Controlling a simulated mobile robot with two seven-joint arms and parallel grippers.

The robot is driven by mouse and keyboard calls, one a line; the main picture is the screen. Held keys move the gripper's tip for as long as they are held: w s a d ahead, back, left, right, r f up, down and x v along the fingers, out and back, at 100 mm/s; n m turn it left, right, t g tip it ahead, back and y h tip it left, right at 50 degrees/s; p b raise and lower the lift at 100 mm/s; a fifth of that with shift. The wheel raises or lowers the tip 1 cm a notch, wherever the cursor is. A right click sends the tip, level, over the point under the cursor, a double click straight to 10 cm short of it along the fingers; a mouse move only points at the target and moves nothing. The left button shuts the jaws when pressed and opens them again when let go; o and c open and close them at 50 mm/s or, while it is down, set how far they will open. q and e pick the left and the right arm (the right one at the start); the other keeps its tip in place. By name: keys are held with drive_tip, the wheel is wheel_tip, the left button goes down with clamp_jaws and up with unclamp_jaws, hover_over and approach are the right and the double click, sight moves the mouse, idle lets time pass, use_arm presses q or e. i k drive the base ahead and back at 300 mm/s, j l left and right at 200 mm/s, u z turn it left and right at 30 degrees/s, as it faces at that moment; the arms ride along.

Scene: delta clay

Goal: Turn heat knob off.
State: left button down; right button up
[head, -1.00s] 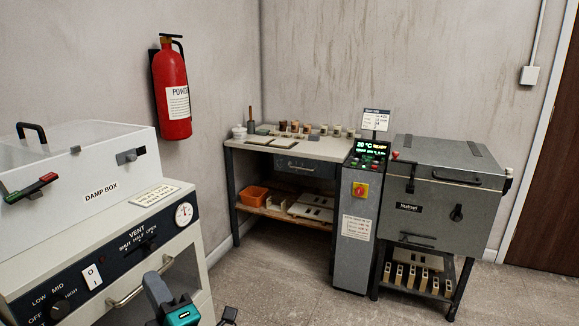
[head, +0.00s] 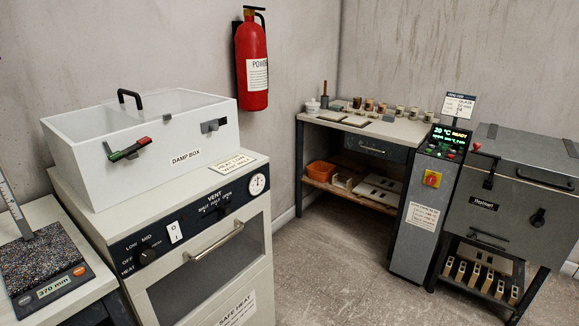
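The heat knob (head: 148,256) is a black round knob on the dark front panel of the cream cabinet (head: 262,292), left in the head view. The words OFF, LOW, MID, HIGH and HEAT are printed around it. Its exact pointing direction is too small to tell. A white rocker switch (head: 175,232) and a black vent slider (head: 222,210) sit to its right on the same panel. Neither gripper shows in the head view now.
A clear-lidded damp box (head: 140,160) stands on the cabinet. A height gauge (head: 48,255) on a table stands at the left. A kiln (head: 510,210), its control column (head: 425,215) and a workbench (head: 345,125) stand at the right. The floor (head: 345,270) between is clear.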

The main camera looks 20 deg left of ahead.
sight(145, 255)
drive_tip(key=u, duration=1.45)
